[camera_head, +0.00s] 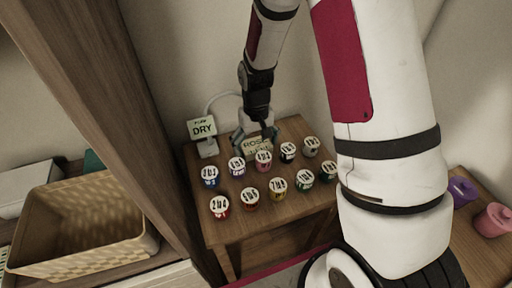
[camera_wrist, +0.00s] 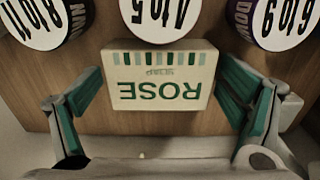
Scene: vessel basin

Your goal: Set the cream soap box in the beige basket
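The cream soap box (camera_head: 257,148), with green "ROSE" lettering, lies on the small wooden table behind the round jars. In the wrist view the box (camera_wrist: 162,80) appears upside down, centred between my fingers. My gripper (camera_head: 256,136) is over the box at the back of the table. In the wrist view my gripper (camera_wrist: 160,98) is open, its green-padded fingers wide apart on either side with gaps to the box. The beige basket (camera_head: 85,264) stands at the far left, beyond a wooden upright; the part of it that shows looks empty.
Several round labelled jars (camera_head: 277,186) fill the table in front of the box. A wooden upright (camera_head: 150,110) separates the table from the basket. Purple (camera_head: 461,190) and pink (camera_head: 493,220) containers sit at the right.

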